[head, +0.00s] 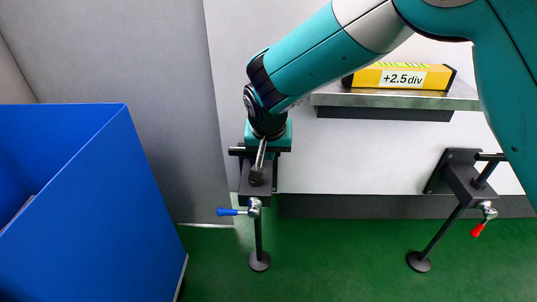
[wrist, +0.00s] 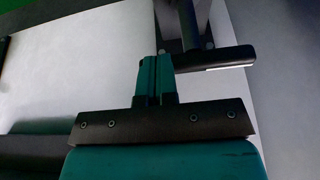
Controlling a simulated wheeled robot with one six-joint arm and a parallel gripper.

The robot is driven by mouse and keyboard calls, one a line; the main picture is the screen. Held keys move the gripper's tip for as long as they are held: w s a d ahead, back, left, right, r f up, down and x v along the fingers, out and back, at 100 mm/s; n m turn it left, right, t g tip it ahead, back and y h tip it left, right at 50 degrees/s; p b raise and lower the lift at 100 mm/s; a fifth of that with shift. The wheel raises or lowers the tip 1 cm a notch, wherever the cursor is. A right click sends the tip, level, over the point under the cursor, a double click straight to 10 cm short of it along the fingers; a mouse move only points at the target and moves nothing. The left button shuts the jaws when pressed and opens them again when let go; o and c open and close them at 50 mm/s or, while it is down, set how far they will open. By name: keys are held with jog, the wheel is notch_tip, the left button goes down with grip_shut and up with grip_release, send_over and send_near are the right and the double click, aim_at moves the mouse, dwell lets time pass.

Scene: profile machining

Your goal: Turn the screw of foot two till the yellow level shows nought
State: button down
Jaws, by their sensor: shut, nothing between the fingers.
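The yellow level (head: 405,76) lies on the metal ledge in the head view and reads +2.5 div. Below it stand two dark feet with screws: one with a blue lever (head: 228,212), one with a red lever (head: 477,230). No foot number is readable. My gripper (head: 280,138) is at the top of the blue-lever foot's screw (head: 260,155), by its crossbar (head: 238,151). In the wrist view my teal fingers (wrist: 155,62) are shut together with nothing between them, close beside the crossbar (wrist: 225,59). Whether they touch it I cannot tell.
A large blue bin (head: 95,210) stands at the left, beside the blue-lever foot. The ledge (head: 335,97) juts out above the feet, near my arm. The green floor (head: 330,260) between the two feet is clear.

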jog(key=shift+w+d+n+p, duration=0.1)
jog(key=shift+w+n+p, duration=0.1)
jog(key=shift+n+p, duration=0.3)
dwell(0.4)
